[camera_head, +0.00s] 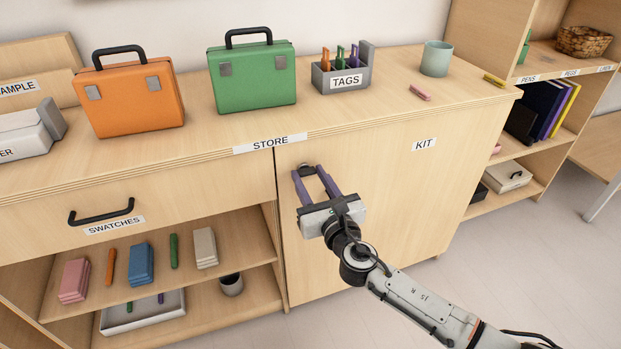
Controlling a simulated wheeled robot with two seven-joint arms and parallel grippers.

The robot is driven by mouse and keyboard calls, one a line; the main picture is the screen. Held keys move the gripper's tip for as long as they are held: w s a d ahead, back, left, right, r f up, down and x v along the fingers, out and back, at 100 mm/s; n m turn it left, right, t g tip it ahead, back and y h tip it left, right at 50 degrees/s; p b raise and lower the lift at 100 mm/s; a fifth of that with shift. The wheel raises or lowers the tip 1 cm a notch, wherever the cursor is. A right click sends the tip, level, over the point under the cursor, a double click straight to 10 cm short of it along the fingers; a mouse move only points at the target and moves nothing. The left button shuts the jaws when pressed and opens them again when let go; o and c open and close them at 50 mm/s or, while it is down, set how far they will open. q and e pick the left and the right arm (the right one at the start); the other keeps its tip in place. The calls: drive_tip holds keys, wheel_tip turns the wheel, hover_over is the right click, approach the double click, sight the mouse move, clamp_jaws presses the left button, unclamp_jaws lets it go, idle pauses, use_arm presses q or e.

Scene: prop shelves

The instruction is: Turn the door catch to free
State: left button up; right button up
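The cabinet door (385,190) labelled KIT is shut, below the counter's front edge. A small grey catch (303,165) sits near the door's upper left corner, partly hidden by the fingertips, so I cannot tell how it is turned. My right gripper (308,170) is in front of that corner. Its two purple fingers are apart, with the catch just beyond their tips. I cannot tell whether a finger touches it. Door shows between the fingers, and nothing is held. My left gripper is not in view.
On the counter (210,130) stand an orange case (135,105), a green case (255,85), a TAGS holder (345,78) and a teal cup (437,58). Left of the door are a SWATCHES drawer handle (101,214) and open shelves.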

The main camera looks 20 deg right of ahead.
drive_tip(key=shift+c, duration=1)
drive_tip(key=shift+m, duration=0.3)
drive_tip(key=m+b, duration=0.1)
drive_tip(key=m, duration=0.2)
drive_tip(key=m+b, duration=0.1)
drive_tip(key=m, duration=0.3)
drive_tip(key=shift+d+f, duration=0.1)
drive_tip(key=shift+d, duration=0.05)
drive_tip(key=m, duration=0.5)
drive_tip(key=shift+d+m+b, duration=0.1)
drive_tip(key=shift+m+b, duration=0.3)
drive_tip(key=shift+f+m, duration=0.1)
drive_tip(key=shift+m, duration=2.2)
